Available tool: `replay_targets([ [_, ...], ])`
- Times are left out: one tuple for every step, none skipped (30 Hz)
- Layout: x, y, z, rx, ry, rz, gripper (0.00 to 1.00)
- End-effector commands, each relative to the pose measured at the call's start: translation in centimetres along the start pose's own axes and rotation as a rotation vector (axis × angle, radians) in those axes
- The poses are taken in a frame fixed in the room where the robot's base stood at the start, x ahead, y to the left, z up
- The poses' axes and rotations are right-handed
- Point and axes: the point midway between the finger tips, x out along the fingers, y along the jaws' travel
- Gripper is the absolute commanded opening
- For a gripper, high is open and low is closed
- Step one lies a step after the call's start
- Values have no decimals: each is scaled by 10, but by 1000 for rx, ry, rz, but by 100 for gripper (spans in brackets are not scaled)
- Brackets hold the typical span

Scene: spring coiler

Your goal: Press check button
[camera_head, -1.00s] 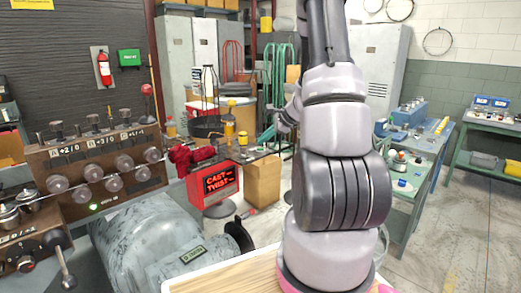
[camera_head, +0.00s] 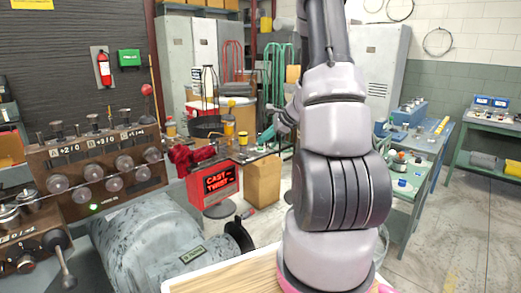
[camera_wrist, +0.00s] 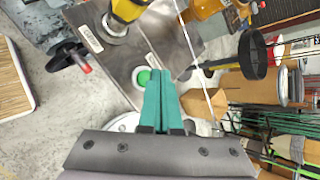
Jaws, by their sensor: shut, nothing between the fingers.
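A round green button (camera_wrist: 143,77) sits on a grey metal plate (camera_wrist: 125,55) in the wrist view, just left of my fingertips. My gripper (camera_wrist: 157,74) is shut and empty, its two teal fingers together. Its tips partly overlap the button's right side in the picture; I cannot tell whether they touch it. In the head view my gripper (camera_head: 267,135) shows small and teal above the dark metal table, partly hidden by my arm. The button cannot be made out there.
A yellow-topped fixture (camera_wrist: 126,10) stands on the plate near the button, and another yellow part (camera_wrist: 200,8) is to its right. A red box with a "CAST TWIST" display (camera_head: 219,182) stands below the table. The coiler panel (camera_head: 100,170) is at left.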

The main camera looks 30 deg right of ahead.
Motion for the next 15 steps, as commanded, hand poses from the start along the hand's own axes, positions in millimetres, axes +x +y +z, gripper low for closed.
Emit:
replay_targets([
  [0, 0, 0, 0, 0, 0, 0],
  [0, 0, 0, 0, 0, 0, 0],
  [0, 0, 0, 0, 0, 0, 0],
  [0, 0, 0, 0, 0, 0, 0],
  [0, 0, 0, 0, 0, 0, 0],
  [0, 0, 0, 0, 0, 0, 0],
  [0, 0, 0, 0, 0, 0, 0],
  [0, 0, 0, 0, 0, 0, 0],
  [0, 0, 0, 0, 0, 0, 0],
  [1, 0, 0, 0, 0, 0, 0],
  [1, 1, -1, 1, 0, 0, 0],
  [2, 2, -1, 1, 0, 1, 0],
  [3, 2, -2, 2, 0, 1, 0],
  [3, 3, -2, 2, 0, 1, 0],
  [4, 4, -3, 2, 0, 1, 0],
])
